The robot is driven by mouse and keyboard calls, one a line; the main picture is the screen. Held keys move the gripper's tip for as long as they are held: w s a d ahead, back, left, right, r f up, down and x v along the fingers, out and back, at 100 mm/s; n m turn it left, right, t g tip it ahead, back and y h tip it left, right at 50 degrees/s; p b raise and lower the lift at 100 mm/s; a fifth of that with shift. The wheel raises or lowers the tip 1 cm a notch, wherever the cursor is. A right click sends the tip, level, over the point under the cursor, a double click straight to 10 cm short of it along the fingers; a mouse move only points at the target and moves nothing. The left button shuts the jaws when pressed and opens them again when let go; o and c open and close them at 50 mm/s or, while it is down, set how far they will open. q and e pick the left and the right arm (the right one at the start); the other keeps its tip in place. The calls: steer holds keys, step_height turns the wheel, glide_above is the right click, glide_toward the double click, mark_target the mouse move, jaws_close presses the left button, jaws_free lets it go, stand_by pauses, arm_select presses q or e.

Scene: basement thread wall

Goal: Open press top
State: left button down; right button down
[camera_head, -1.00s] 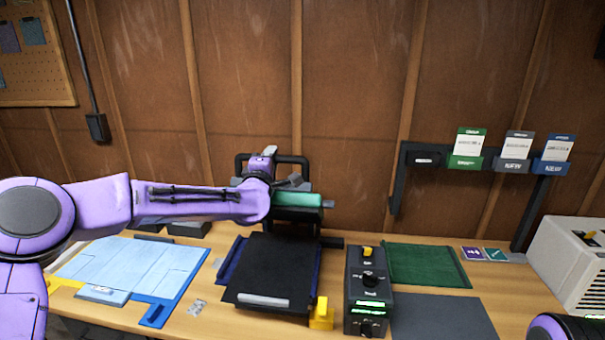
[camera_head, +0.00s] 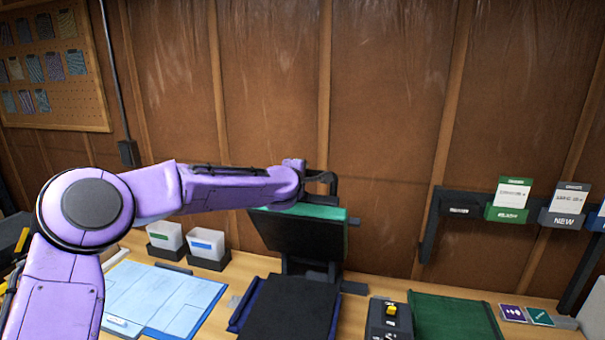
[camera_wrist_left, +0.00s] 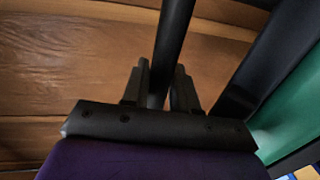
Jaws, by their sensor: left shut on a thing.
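The press stands at the middle of the bench. Its dark top (camera_head: 300,233) with a green upper edge (camera_head: 318,212) is raised and tilted up at the back, above the flat black lower bed (camera_head: 290,308). My left arm reaches across to the black handle bar (camera_head: 333,181) above the top. My left gripper (camera_wrist_left: 160,88) is shut on this bar (camera_wrist_left: 174,35), which runs between its fingers in the left wrist view. The green of the press top (camera_wrist_left: 293,105) shows at the right there. My left fingers are mostly hidden in the head view. My right gripper is out of view.
A blue board (camera_head: 165,300) lies left of the press, with two white bins (camera_head: 207,243) behind it. A black control box (camera_head: 388,318) and green mat (camera_head: 455,318) lie to the right. A wall rack (camera_head: 458,208) holds cards. The wooden wall stands close behind.

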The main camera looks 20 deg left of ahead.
arm_select(q)
steer(key=c, duration=1)
jaws_free()
steer(key=shift+s, duration=0.3)
steer(key=b+v, duration=0.4)
steer(key=v, duration=0.6)
steer(key=shift+a+r, duration=0.1)
steer(key=shift+s, duration=0.1)
